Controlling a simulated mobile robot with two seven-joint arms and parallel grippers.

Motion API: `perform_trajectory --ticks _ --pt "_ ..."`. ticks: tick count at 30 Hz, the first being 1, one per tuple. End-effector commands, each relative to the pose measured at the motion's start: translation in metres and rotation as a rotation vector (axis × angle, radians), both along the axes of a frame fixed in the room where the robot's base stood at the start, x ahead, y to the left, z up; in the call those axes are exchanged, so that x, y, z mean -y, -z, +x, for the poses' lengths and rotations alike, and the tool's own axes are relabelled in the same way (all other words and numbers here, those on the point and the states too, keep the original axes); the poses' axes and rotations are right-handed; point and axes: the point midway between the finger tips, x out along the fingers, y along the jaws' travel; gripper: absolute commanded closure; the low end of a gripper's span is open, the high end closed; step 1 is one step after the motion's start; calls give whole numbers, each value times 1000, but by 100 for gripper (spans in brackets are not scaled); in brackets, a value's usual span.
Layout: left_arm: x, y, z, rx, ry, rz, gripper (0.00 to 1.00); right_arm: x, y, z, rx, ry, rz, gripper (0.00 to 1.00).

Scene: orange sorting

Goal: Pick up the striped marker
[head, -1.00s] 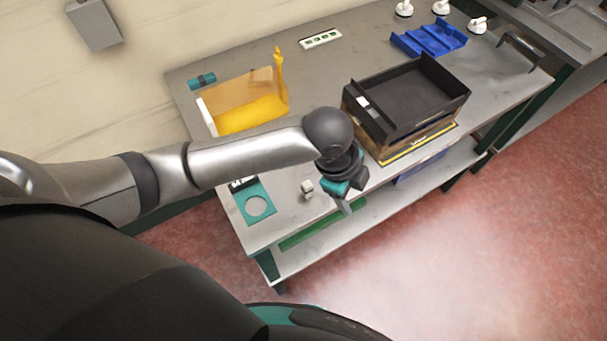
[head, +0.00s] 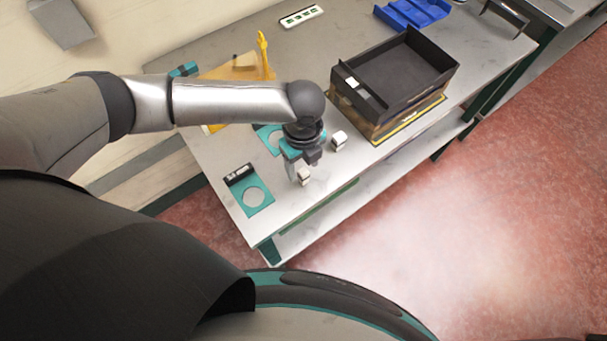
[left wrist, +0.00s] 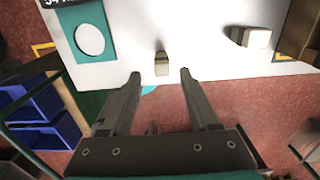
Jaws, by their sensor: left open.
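Two small pale blocks stand near the table's front edge; I cannot make out stripes on either, so I cannot tell which is the marker. The nearer block (head: 304,177) is right by my left gripper (head: 297,168). In the left wrist view this block (left wrist: 161,65) lies just ahead of the gap between the open, empty fingers (left wrist: 160,76). The other block (head: 339,141) stands to the right, near the tray stack; it also shows in the left wrist view (left wrist: 256,39). My right gripper is not in view.
A black tray (head: 400,70) on a box stands to the right. A yellow item (head: 264,55), a white strip (head: 301,16) and a blue holder (head: 415,12) are farther back.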

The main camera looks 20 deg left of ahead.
Motion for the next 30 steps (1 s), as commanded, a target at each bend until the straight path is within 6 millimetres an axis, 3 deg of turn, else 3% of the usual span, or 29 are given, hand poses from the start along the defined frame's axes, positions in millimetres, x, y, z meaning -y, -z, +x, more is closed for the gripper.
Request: perform_trajectory --ticks 10,21,30 --pt "1 24 1 0 -1 0 39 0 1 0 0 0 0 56" --pt "1 65 2 -1 0 -1 39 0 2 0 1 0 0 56" --pt "1 68 2 1 0 -1 39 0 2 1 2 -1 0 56"
